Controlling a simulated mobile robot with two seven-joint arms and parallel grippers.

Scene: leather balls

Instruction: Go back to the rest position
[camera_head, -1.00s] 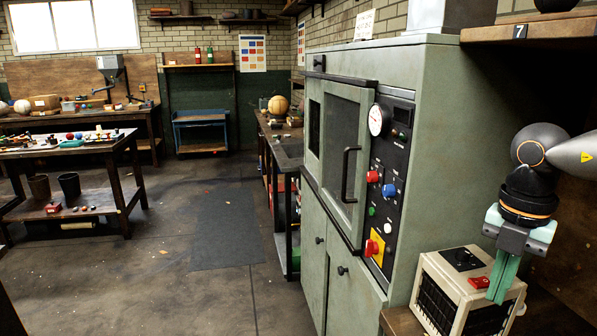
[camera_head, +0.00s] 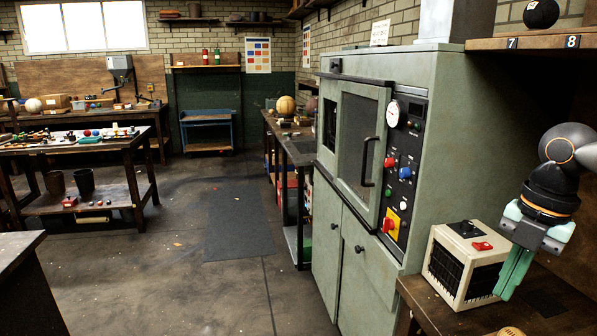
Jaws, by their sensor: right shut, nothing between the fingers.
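My right gripper (camera_head: 512,274) hangs at the right edge with its green fingers together, pointing down and slightly left. Nothing is held between them. It overlaps the right side of a small cream box (camera_head: 452,262) with black grilles and a red switch, standing on a wooden bench (camera_head: 450,312). I cannot tell whether the fingers touch the box. My left gripper is not in view.
A tall green cabinet oven (camera_head: 350,240) stands left of the bench. A numbered shelf (camera_head: 540,43) with a black ball (camera_head: 541,14) is above right. A dark table corner (camera_head: 28,290) is at lower left. The floor (camera_head: 180,280) between is clear.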

